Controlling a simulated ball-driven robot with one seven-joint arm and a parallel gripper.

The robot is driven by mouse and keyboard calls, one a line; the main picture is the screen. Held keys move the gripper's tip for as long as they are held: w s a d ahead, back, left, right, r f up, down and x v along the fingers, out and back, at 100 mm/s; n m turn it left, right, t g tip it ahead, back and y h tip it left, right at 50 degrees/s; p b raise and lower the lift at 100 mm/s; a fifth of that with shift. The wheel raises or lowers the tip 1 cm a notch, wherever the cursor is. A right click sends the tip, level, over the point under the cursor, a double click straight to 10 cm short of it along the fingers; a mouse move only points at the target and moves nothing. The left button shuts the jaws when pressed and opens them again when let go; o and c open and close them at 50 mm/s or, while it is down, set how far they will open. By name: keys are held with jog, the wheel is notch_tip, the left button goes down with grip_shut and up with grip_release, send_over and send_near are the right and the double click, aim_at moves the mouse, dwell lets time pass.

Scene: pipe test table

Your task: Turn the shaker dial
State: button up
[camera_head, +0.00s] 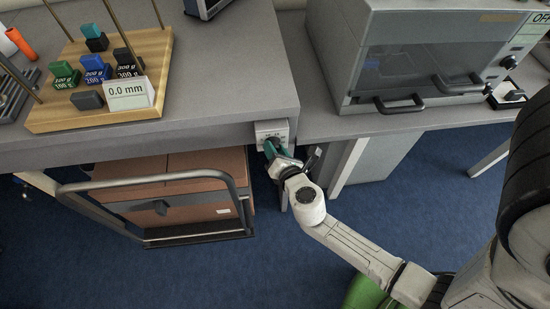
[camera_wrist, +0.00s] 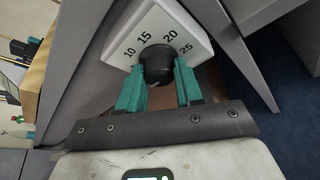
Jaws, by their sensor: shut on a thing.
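The shaker dial is a round black knob (camera_wrist: 157,65) on a white plate (camera_wrist: 145,22) marked 10, 15, 20 and 25 in the wrist view. My gripper (camera_wrist: 158,86) has teal fingers, one on each side of the knob, and is shut on it. In the head view the white dial box (camera_head: 272,129) is fixed at the front corner of the grey bench, and my gripper (camera_head: 270,149) reaches it from the front. The knob itself is hidden there by the fingers.
A grey cabinet with a glass front (camera_head: 420,60) stands on the right bench. A wooden board (camera_head: 60,122) with labelled blocks and a 0.0 mm card sits on the left bench. A metal rail (camera_head: 150,181) and brown boxes (camera_head: 180,190) are below the left bench.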

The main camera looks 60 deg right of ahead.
jog(key=m+t+b, duration=0.1)
jog(key=m+b, duration=0.2)
jog(key=b, duration=0.5)
jog(key=m+t+b, duration=0.2)
jog(key=m+b, duration=0.1)
jog(key=b, duration=0.5)
jog(key=f+m+t+b, duration=0.1)
jog(key=m+b, duration=0.3)
jog(key=b, duration=0.4)
jog(key=shift+s+d+t+h, duration=0.1)
jog(key=shift+t+h, duration=0.2)
jog(key=shift+t, duration=0.1)
jog(key=shift+r+m+b, duration=0.1)
jog(key=shift+m+b, duration=0.2)
jog(key=shift+m, duration=0.1)
jog(key=o, duration=1)
jog(key=shift+o, duration=0.2)
jog(key=shift+s, duration=0.1)
jog(key=b+v, duration=0.5)
jog(key=v, duration=0.5)
jog(key=shift+s, duration=0.3)
